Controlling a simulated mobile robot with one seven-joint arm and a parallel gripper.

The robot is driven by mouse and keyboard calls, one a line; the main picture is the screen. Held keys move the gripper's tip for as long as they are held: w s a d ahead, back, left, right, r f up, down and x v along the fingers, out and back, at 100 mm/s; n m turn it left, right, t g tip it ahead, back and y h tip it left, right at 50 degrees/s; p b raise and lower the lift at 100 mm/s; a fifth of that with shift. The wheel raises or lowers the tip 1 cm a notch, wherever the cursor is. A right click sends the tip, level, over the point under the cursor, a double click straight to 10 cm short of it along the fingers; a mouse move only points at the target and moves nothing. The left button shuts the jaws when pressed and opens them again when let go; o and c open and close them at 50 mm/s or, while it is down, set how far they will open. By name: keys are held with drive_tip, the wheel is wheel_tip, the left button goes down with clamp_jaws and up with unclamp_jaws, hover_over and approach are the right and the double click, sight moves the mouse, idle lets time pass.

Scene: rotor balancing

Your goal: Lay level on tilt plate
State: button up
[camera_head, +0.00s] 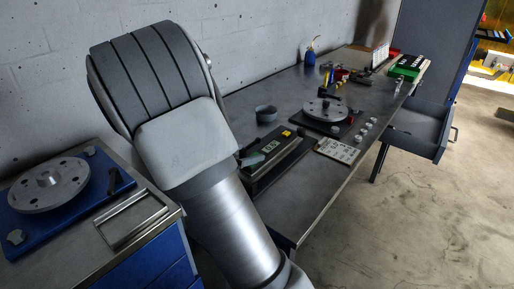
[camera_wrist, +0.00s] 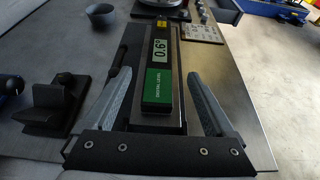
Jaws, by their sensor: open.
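The digital level (camera_wrist: 160,80) is a long dark bar with a green label and a display reading 0.6°. It lies lengthwise between the fingers of my gripper (camera_wrist: 157,75), which is open with a gap on both sides of it. Under the level is a dark rectangular plate (camera_wrist: 124,82), which may be the tilt plate; I cannot tell for sure. In the head view the level (camera_head: 271,146) lies on the near end of the bench, partly hidden by my arm. Whether the level rests flat is not clear.
A rotor on a dark base (camera_head: 325,108) stands farther along the bench, with small weights and a white card (camera_head: 338,150) near it. A grey cup (camera_head: 266,113) sits left of it. Another rotor (camera_head: 49,185) is on a blue base at left. A black bracket (camera_wrist: 55,105) stands left of the plate.

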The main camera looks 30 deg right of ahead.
drive_tip(key=s+a+r+m+y, duration=0.4)
drive_tip(key=s+a+m, duration=0.2)
drive_tip(key=s+m, duration=0.1)
drive_tip(key=s+a+r+m+y, duration=0.4)
drive_tip(key=s+m, duration=0.3)
drive_tip(key=s, duration=0.2)
drive_tip(key=s+a+r+m+t+y, duration=0.1)
drive_tip(key=s+a+r+m+y, duration=0.3)
drive_tip(key=s+a+m, duration=0.3)
drive_tip(key=shift+s+a+m+y, duration=0.3)
drive_tip(key=shift+s+m+y, duration=0.1)
drive_tip(key=shift+s, duration=0.6)
